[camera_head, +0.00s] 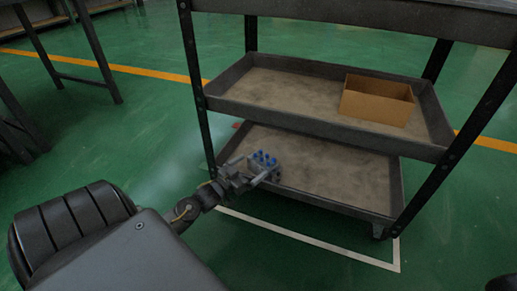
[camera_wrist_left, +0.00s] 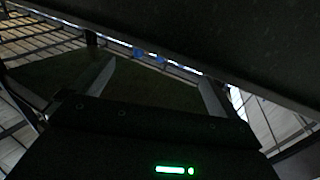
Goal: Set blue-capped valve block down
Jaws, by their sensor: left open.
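The blue-capped valve block (camera_head: 264,160) is a grey block with several blue caps on top. In the head view it is at the left front part of the cart's bottom shelf. My left gripper (camera_head: 256,174) is at the block, with its fingers open on the near side. Whether a finger touches the block, I cannot tell. In the dark left wrist view, the two fingers of my left gripper (camera_wrist_left: 155,88) are spread apart. Small blue spots, likely the caps (camera_wrist_left: 139,53), show beyond them. The block's body is hard to make out there. My right gripper is not in view.
The bottom shelf (camera_head: 335,185) has a raised rim and is mostly bare. The middle shelf (camera_head: 285,92) above holds an open cardboard box (camera_head: 377,102). Dark cart posts (camera_head: 195,85) stand at the corners. A dark panel (camera_wrist_left: 240,40) hangs close over the left wrist camera.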

